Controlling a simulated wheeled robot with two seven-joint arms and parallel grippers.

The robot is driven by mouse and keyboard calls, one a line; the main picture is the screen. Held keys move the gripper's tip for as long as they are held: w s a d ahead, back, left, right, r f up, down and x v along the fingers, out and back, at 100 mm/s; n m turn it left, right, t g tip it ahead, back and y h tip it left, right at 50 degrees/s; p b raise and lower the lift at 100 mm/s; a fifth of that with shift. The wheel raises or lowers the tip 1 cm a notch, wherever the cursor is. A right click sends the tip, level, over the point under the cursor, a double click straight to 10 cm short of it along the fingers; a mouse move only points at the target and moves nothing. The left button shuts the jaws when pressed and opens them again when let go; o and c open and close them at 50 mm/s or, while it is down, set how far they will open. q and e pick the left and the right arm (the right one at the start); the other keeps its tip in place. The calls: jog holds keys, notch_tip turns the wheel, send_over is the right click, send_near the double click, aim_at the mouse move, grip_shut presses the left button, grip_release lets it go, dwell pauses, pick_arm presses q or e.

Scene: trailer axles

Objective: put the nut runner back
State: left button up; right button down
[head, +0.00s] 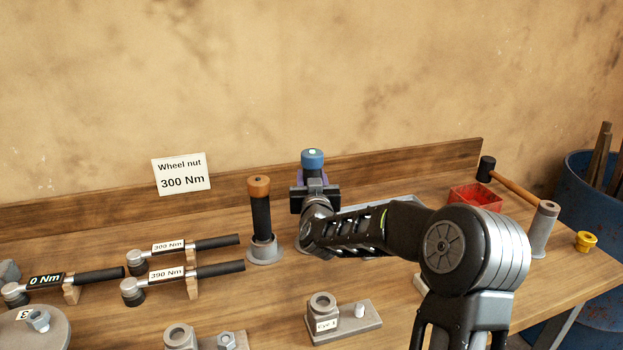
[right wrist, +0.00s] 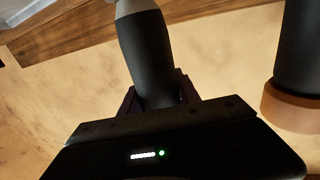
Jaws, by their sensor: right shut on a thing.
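A blue-capped upright tool (head: 312,158), apparently a nut runner, is held in my right gripper (head: 314,192) above the back of the bench. In the right wrist view its black body (right wrist: 147,50) passes between the fingers, with a grey end at the top edge. My arm hides its lower end in the head view, so I cannot tell whether it touches a holder. A similar tool with an orange cap (head: 259,182) stands upright in a grey round holder (head: 265,252) to the left; its orange end (right wrist: 295,105) also shows in the right wrist view. My left gripper is out of view.
Torque wrenches (head: 190,246) lie on stands at left, below a "Wheel nut 300 Nm" card (head: 182,174). A block with a socket (head: 345,320) sits in front. A red bin (head: 475,197), hammer (head: 512,183), grey cylinder (head: 543,228) and yellow part (head: 586,241) are at right.

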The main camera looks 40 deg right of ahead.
jog(key=c, duration=1.3)
grip_release()
jog(key=shift+f, duration=0.15)
jog(key=o, duration=0.4)
jog(key=shift+r, duration=0.2)
